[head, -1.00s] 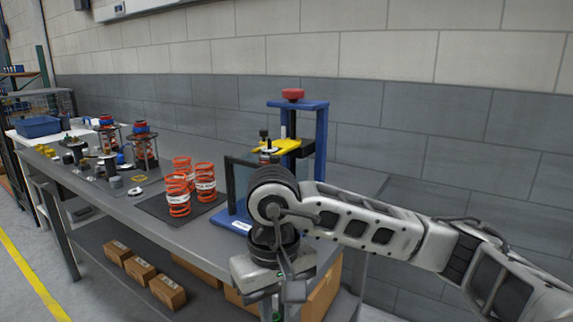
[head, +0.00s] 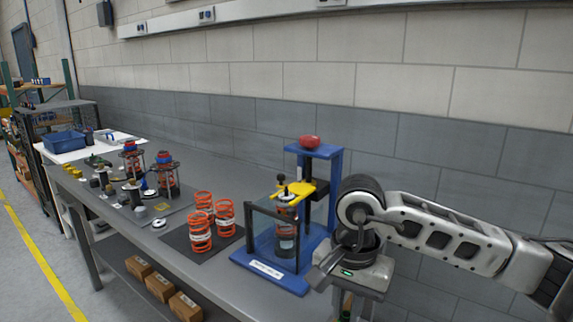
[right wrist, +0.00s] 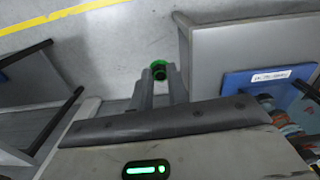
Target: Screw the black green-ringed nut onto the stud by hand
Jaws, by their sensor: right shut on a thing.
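My right gripper (right wrist: 160,90) is shut on the black green-ringed nut (right wrist: 159,70), which shows at its fingertips in the right wrist view. In the head view this gripper (head: 346,306) points down at the bench's front edge, right of the blue press, and a bit of green shows below it. The stud's exact shape is too small to tell; a dark upright part (head: 281,180) rises above the yellow plate (head: 298,190) of the press, over a strut with an orange spring. My left gripper is not in view.
The blue press (head: 316,152) with a red knob and a dark-framed guard (head: 272,236) stands on the grey bench (head: 170,250). Several orange springs (head: 200,236) stand on a dark mat to its left. Cardboard boxes (head: 160,286) sit on the lower shelf. Open floor shows below the right gripper.

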